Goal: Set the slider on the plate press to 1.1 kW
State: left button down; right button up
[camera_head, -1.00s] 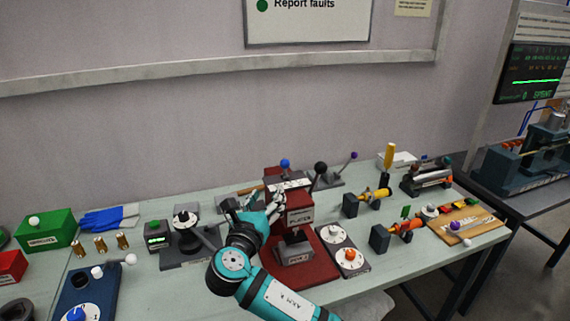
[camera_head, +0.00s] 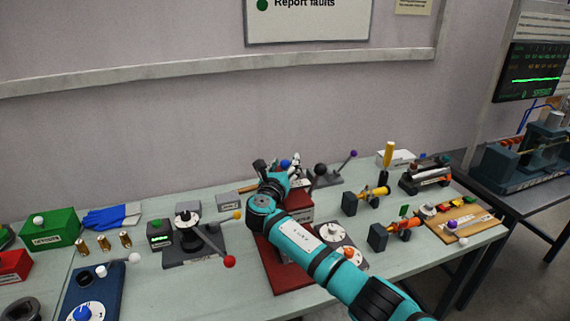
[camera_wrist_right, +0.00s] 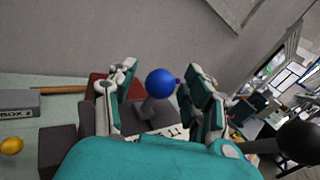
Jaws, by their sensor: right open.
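The plate press is a red machine on a dark red base (camera_head: 286,276), and my right arm covers much of it in the head view. A blue ball knob (camera_head: 285,163) stands at the top of the press. In the right wrist view the blue knob (camera_wrist_right: 160,83) sits on a grey stem between the fingers. My right gripper (camera_wrist_right: 158,88) is open around the knob, with a gap on both sides. In the head view the right gripper (camera_head: 290,166) is small and partly hidden by my wrist. The slider's scale cannot be read. My left gripper is not in view.
A black ball lever (camera_head: 320,169) stands close to the right of the press, and its dark ball looms in the right wrist view (camera_wrist_right: 300,141). A dial box (camera_head: 336,236) is beside the base. A lever with a red ball (camera_head: 229,261) is to the left.

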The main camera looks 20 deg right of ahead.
grip_shut()
jog(key=shift+w, duration=0.1)
dwell(0.3)
